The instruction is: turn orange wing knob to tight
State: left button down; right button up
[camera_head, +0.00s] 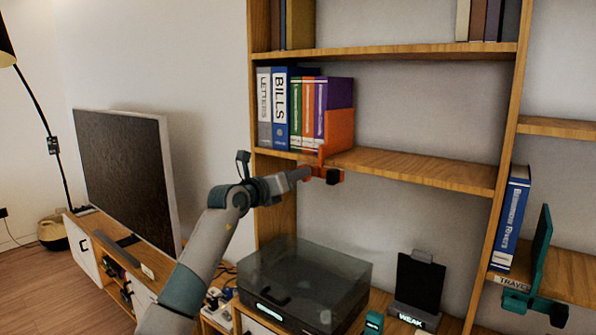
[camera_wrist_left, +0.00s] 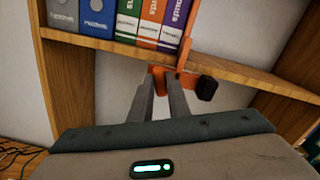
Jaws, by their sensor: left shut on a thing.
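An orange bookend clamp has its upright panel (camera_head: 340,129) beside the binders on the middle shelf. Its lower orange part (camera_head: 321,164) hangs at the shelf's front edge, with a black block (camera_head: 333,176) at its right. My left gripper (camera_head: 305,173) reaches in from the left, just below the shelf edge, and is shut on the orange wing knob. In the left wrist view the two fingers (camera_wrist_left: 162,88) lie on either side of the orange knob (camera_wrist_left: 160,74), which they partly hide. The black block (camera_wrist_left: 206,87) is right of the fingertips. My right gripper is not in view.
Binders (camera_head: 280,108) stand left of the panel. A teal clamp (camera_head: 540,248) is on the right shelf beside a blue book (camera_head: 510,217). A television (camera_head: 125,175) stands left.

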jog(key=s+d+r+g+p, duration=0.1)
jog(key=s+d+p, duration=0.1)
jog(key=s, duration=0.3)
pick_arm(q)
jog(key=shift+w+a+f+n+p, duration=0.1)
jog(key=shift+n+p, duration=3.35)
jog(key=shift+p, duration=0.6)
jog(key=shift+a+f+n+p, duration=0.1)
jog(key=shift+n+p, duration=3.35)
jog(key=shift+p, duration=0.6)
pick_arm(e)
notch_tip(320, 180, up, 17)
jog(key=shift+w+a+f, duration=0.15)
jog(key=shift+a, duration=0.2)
pick_arm(q)
jog(key=c, duration=1.7)
grip_release()
